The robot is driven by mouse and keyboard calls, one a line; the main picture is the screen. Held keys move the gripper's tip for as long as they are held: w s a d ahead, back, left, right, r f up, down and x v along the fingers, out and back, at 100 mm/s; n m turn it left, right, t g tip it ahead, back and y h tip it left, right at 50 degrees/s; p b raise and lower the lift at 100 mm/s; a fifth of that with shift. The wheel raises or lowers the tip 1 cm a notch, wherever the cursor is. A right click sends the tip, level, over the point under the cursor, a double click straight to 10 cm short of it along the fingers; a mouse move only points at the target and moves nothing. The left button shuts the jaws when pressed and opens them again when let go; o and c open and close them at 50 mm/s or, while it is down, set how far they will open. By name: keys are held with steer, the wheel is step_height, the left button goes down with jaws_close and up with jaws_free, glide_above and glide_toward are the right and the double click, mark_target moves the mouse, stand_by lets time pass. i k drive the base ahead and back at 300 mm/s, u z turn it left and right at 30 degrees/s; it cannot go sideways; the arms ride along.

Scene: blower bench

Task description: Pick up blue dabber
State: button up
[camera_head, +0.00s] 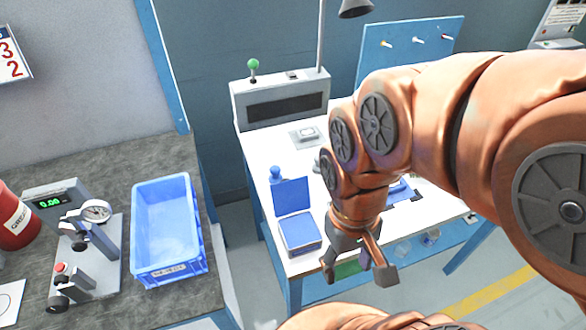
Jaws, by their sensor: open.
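A small blue knob-topped thing (276,174), which looks like the blue dabber, stands on the white bench behind an open blue case (297,222). My gripper (357,272) points down at the front of the bench, to the right of the case and well apart from the dabber. Its fingers are spread, with nothing seen held. A green patch (347,269) shows behind and between the fingers. My arm hides much of the bench's middle and right.
A grey machine with a green ball-topped lever (253,66) stands at the back of the white bench. On the left table are an empty blue bin (167,268), a gauge device (92,232) and a red can (15,218). A floor gap separates the tables.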

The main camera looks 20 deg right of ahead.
mark_target(276, 177)
steer(key=u, duration=0.55)
steer(key=k, duration=1.25)
steer(key=u, duration=1.25)
steer(key=i, duration=1.1)
steer(key=z, duration=0.65)
steer(key=i, duration=0.6)
steer(key=z, duration=0.55)
